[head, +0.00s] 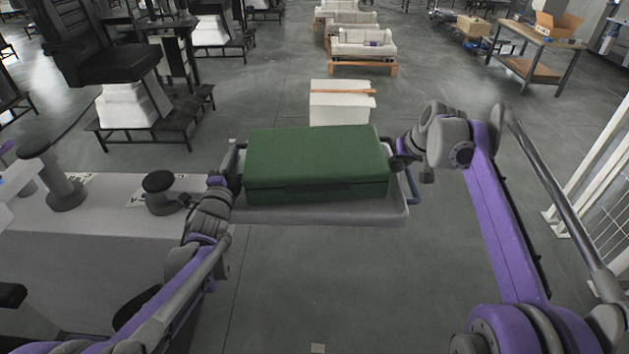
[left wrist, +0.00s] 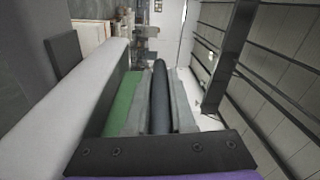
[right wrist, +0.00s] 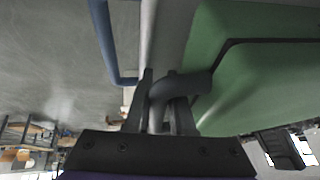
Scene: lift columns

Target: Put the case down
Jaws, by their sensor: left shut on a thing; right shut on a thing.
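The green case (head: 315,160) lies flat and level over a grey tray-like platform (head: 330,214) in the middle of the head view. I cannot tell whether its underside touches the platform. My left gripper (head: 222,182) is at the case's left side; in the left wrist view its fingers are shut on a dark round bar, the left handle (left wrist: 160,100), beside the green wall. My right gripper (head: 399,152) is at the right side; in the right wrist view its fingers are shut on a grey bent handle (right wrist: 185,86) beside the case (right wrist: 255,85). The fingertips are largely hidden in the head view.
A blue rail (head: 411,187) stands at the platform's right end. A grey counter (head: 90,245) with dark round knobs is at the left. A white box (head: 340,104) stands behind the case. White fence posts (head: 590,150) are at the right. Floor in front is clear.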

